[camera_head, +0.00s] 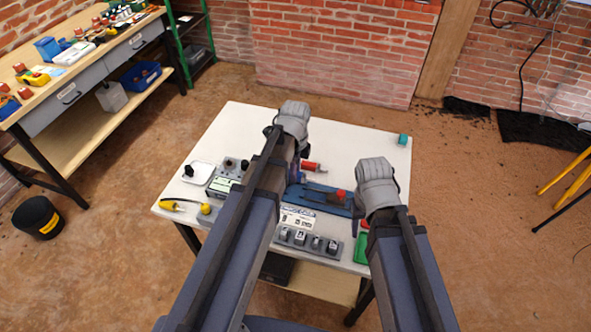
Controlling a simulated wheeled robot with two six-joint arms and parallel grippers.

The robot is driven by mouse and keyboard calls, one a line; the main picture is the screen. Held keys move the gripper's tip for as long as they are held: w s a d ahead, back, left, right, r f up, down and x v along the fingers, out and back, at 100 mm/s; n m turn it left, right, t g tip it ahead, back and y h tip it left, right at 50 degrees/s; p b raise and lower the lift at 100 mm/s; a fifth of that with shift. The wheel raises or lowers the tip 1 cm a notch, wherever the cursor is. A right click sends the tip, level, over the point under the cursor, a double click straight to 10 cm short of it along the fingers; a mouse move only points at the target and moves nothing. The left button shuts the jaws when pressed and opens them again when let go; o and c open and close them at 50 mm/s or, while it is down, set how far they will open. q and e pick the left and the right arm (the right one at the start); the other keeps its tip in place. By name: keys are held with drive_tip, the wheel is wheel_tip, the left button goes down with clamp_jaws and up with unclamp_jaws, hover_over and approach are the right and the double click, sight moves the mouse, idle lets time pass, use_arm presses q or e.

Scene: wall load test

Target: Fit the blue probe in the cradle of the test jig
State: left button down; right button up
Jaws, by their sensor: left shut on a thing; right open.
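A blue, flat fixture (320,198) with a red knob (341,195) lies mid-table between my arms; it looks like the test jig, but its cradle is not clear. My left gripper (293,122) is over the table's middle, beyond the fixture. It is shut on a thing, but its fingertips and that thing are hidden. A small red cylinder (312,166) lies just right of my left wrist. I cannot make out the blue probe for certain. My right gripper (376,183) is open, over the table just right of the fixture.
On the white table (345,140) are a grey meter box (222,187), a white tray (200,168), a yellow-handled tool (180,206), a row of grey blocks (308,242), a green item (361,249) and a teal cylinder (402,139). The far right of the tabletop is mostly clear.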

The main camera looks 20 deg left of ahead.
use_arm(q)
drive_tip(key=b, duration=0.4)
hover_over(295, 191)
drive_tip(key=shift+s+f, duration=0.1)
drive_tip(key=shift+f, duration=2.05)
use_arm(e)
drive_tip(key=shift+f, duration=2.15)
use_arm(q)
drive_tip(key=shift+d+f+b, duration=0.15)
drive_tip(key=shift+f+b, duration=0.6)
drive_tip(key=shift+b, duration=0.05)
use_arm(e)
drive_tip(key=shift+f, duration=0.8)
use_arm(q)
drive_tip(key=shift+a+f+b, duration=0.2)
drive_tip(key=shift+f+b, duration=0.15)
use_arm(e)
drive_tip(key=shift+f, duration=0.35)
use_arm(q)
drive_tip(key=c, duration=0.6)
unclamp_jaws()
use_arm(e)
drive_tip(key=shift+s, duration=0.1)
